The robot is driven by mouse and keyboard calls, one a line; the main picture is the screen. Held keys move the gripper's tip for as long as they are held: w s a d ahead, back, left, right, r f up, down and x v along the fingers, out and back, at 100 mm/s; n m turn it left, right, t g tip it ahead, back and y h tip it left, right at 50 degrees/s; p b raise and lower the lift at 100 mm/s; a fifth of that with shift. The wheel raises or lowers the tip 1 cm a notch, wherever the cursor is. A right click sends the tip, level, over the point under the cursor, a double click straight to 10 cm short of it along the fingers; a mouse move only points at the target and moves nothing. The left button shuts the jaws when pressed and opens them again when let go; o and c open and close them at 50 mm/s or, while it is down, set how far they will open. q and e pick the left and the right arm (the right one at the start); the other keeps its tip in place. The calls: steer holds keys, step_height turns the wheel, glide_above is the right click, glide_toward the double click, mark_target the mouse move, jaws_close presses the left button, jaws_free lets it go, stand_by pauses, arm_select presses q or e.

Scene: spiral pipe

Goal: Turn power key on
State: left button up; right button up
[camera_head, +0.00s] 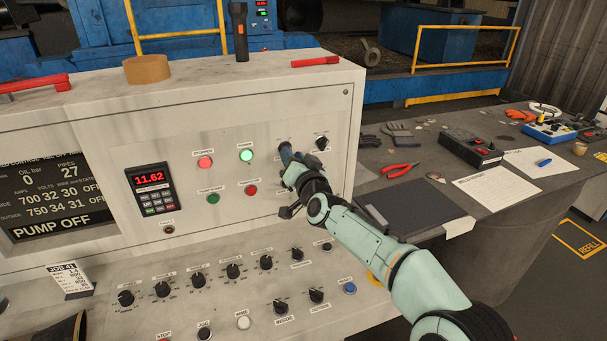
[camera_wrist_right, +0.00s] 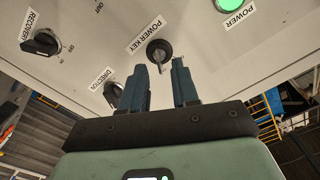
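The power key (camera_wrist_right: 159,51) is a round dark lock with a key in it on the pale panel, under a "POWER KEY" label, in the right wrist view. My right gripper (camera_wrist_right: 161,66) is open, its two fingers pointing at the panel on either side of the key. The fingertips are close to it, and I cannot tell whether they touch. In the head view my right gripper (camera_head: 284,152) is at the panel right of the green power lamp (camera_head: 246,156) and mostly covers the key. My left gripper is in neither view.
The direction knob (camera_wrist_right: 113,95) and recovery knob (camera_wrist_right: 41,42) are near the key in the wrist view. A red lamp (camera_head: 205,162) and a keypad display (camera_head: 151,188) are further left. Below, the sloped console carries several knobs. A dark workbench (camera_head: 450,160) stands at right.

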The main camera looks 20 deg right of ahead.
steer(key=s+b, duration=0.1)
steer(key=s, duration=1.1)
steer(key=shift+s+d, duration=0.15)
steer(key=shift+d, duration=0.05)
